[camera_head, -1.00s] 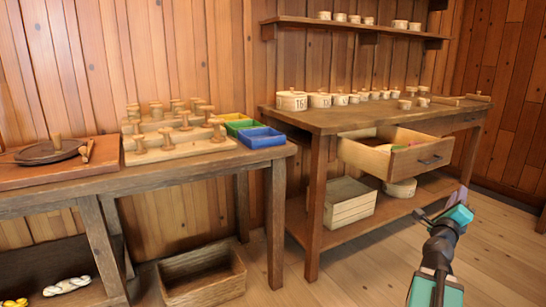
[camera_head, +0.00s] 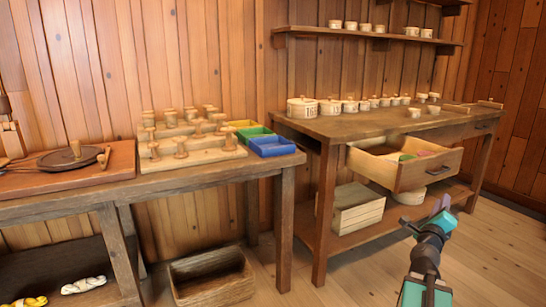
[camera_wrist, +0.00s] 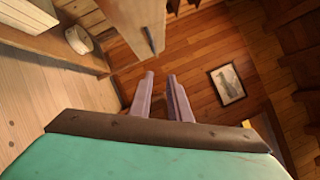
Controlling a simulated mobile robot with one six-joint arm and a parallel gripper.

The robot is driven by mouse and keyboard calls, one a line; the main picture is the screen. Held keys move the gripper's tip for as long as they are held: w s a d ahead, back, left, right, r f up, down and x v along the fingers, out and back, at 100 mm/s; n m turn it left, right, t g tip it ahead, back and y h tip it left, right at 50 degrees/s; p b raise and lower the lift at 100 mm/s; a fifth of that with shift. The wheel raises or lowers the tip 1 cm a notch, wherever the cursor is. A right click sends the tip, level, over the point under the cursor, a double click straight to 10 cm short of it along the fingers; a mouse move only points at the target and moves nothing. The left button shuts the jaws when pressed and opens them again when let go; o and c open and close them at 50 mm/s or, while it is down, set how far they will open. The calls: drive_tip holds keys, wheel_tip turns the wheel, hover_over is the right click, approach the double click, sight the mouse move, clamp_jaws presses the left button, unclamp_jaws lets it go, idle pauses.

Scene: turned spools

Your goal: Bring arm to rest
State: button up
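My gripper (camera_head: 442,204) is at the lower right in the head view, in front of the right workbench and below its open drawer. In the wrist view, the two pale purple fingers of my gripper (camera_wrist: 163,98) stand apart with a gap between them. Nothing shows between the fingers. The arm is held up in free air over the floor, apart from the bench and the drawer.
The right workbench (camera_head: 330,126) has an open drawer (camera_head: 412,176) sticking out near my gripper. A wooden crate (camera_head: 357,212) is on its lower shelf. The left bench (camera_head: 200,185) carries spools on boards and a blue bin (camera_head: 271,146). Floor (camera_head: 490,265) at right is clear.

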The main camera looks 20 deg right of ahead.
drive_tip(key=w+a+f+n+t+y+p, duration=0.1)
drive_tip(key=w+a+f+n+y+p, duration=0.35)
drive_tip(key=w+a, duration=0.5)
drive_tip(key=w+a+f+n+t+y+p, duration=0.1)
drive_tip(key=w+a+f+n+y+p, duration=0.15)
drive_tip(key=w+a+f+p, duration=0.7)
drive_tip(key=s+a+f+n+g+y+p, duration=0.1)
drive_tip(key=s+a+f+n+y+p, duration=0.15)
drive_tip(key=a, duration=0.65)
drive_tip(key=s+a+f+n+g+y+p, duration=0.1)
drive_tip(key=a+f+n+y+p, duration=0.2)
drive_tip(key=a, duration=0.6)
drive_tip(key=s+a+f+n+g+y+p, duration=0.1)
drive_tip(key=a+f+n+y+p, duration=0.2)
drive_tip(key=a, duration=0.6)
drive_tip(key=s+a+f+n+g+y+p, duration=0.1)
drive_tip(key=s+a+f+n+g+p, duration=0.3)
drive_tip(key=s+a, duration=0.35)
drive_tip(key=s+a+f+n+g+y+p, duration=0.25)
drive_tip(key=s+a+f+n, duration=0.35)
drive_tip(key=s, duration=0.3)
drive_tip(key=s+d+f+n+g+h+p, duration=0.1)
drive_tip(key=s+n+g, duration=0.3)
drive_tip(key=s, duration=0.7)
drive_tip(key=s+d+n+g+h+p, duration=0.1)
drive_tip(key=s+n+g, duration=0.4)
drive_tip(key=s, duration=0.7)
drive_tip(key=shift+f+n+h, duration=0.35)
drive_tip(key=shift+f+h, duration=0.05)
